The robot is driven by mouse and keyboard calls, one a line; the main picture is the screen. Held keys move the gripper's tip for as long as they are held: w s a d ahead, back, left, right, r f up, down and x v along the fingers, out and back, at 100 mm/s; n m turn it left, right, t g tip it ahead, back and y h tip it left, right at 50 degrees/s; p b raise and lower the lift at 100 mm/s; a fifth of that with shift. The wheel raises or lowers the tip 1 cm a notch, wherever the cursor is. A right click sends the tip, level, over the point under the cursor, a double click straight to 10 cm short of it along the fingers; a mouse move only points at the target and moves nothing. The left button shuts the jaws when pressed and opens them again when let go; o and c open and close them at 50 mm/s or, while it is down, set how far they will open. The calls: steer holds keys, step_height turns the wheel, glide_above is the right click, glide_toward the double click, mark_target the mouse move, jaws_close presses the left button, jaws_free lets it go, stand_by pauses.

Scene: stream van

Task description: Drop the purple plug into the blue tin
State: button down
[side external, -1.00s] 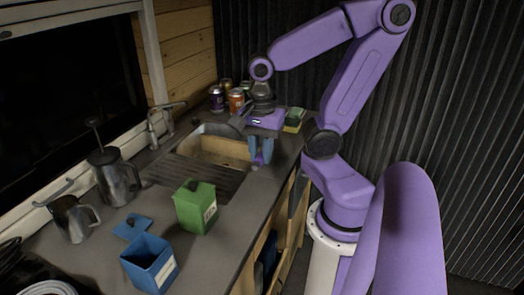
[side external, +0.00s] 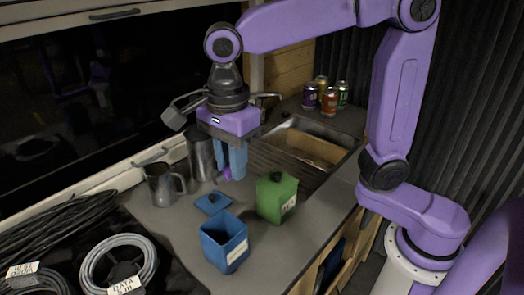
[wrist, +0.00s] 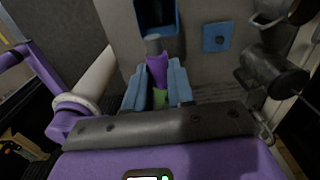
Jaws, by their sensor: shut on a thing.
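My gripper (side external: 232,172) is shut on the purple plug (side external: 227,174), with its blue fingers pointing down. In the wrist view the purple plug (wrist: 157,70) shows between the fingers (wrist: 158,92), with a grey end. The open blue tin (side external: 224,248) stands on the counter nearer the camera than my gripper, its inside dark. It also shows in the wrist view (wrist: 140,14), beyond the fingertips at the top edge. The plug is apart from the tin and outside it.
A closed green tin (side external: 277,198) stands right of the blue tin. A blue lid (side external: 212,203) lies flat behind the blue tin. A metal jug (side external: 162,186) and a metal press (side external: 201,155) stand at left. Coiled cables (side external: 118,262) lie at front left; a sink (side external: 308,145) is behind.

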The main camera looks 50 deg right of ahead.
mark_target(228, 168)
steer(key=shift+a+f, duration=0.1)
steer(key=shift+a, duration=0.4)
steer(key=shift+f, duration=2.8)
steer(key=c, duration=0.9)
jaws_free()
steer(key=shift+r, duration=0.1)
step_height(228, 168, up, 17)
steer(key=shift+r, duration=0.1)
